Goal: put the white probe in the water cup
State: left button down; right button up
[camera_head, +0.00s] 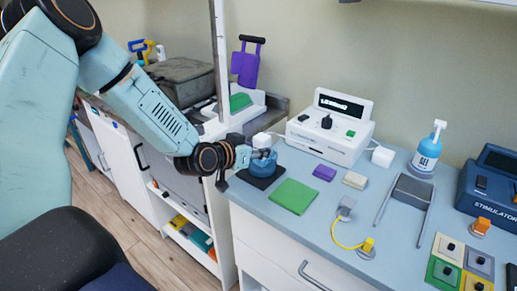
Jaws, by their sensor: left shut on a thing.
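My left gripper (247,157) reaches in from the left and is right at a blue cup (264,166). The cup stands on a dark square pad (263,179) near the left end of the counter. A small white block-like piece, which looks like the top of the white probe (261,140), shows at the gripper, just above the cup. The gripper is shut on it. The fingers partly cover the cup, and I cannot tell whether the probe's lower end is inside the cup. My right gripper is out of view.
A white machine (327,142) with a display stands behind the cup. A green pad (294,196), a purple block (324,173) and a cream block (354,180) lie to the right. Farther right are a metal frame (406,195), a pump bottle (427,157) and a stimulator (490,188).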

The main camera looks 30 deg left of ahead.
pick_arm(q)
jog(key=c, duration=0.8)
grip_release()
notch_tip(320, 180, up, 10)
jog(key=shift+r, duration=0.1)
dwell(0.6)
